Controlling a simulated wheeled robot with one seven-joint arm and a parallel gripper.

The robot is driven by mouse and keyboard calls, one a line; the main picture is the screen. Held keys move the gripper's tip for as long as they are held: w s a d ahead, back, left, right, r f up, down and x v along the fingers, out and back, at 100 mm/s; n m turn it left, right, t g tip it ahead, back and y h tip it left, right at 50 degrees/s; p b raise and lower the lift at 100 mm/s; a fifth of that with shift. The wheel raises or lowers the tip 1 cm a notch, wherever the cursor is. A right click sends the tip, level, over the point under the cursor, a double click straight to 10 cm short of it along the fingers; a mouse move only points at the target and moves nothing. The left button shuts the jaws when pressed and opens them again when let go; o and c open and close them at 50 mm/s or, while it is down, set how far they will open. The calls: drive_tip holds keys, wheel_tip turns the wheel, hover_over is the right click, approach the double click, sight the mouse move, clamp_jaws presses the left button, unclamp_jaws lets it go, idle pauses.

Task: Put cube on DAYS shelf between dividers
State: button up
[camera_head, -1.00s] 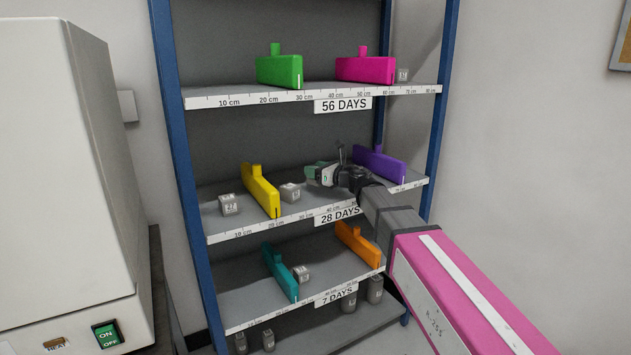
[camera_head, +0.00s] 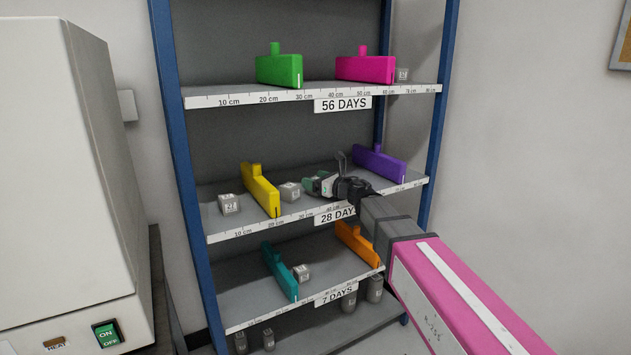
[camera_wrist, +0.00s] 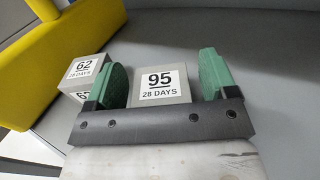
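A grey cube labelled "95 / 28 DAYS" (camera_wrist: 161,85) stands between the two green fingers of my gripper (camera_wrist: 165,80) in the wrist view. A narrow gap shows at the right finger, so the fingers look open around it. In the head view my gripper (camera_head: 312,183) is low over the 28 DAYS shelf (camera_head: 290,215), between the yellow divider (camera_head: 261,190) and the purple divider (camera_head: 380,164). I cannot make out cube 95 there. Cube 62 (camera_wrist: 86,72), also labelled 28 DAYS, is left of my gripper, beside the yellow divider; the head view shows it too (camera_head: 290,191).
Another cube (camera_head: 229,204) sits left of the yellow divider. The 56 DAYS shelf (camera_head: 230,100) above holds green and pink dividers. The 7 DAYS shelf (camera_head: 250,315) below holds teal and orange dividers. A blue post (camera_head: 437,110) stands right; a white machine (camera_head: 60,170) stands left.

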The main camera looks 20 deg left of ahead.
drive_tip(key=shift+r, duration=0.15)
drive_tip(key=v, duration=1.2)
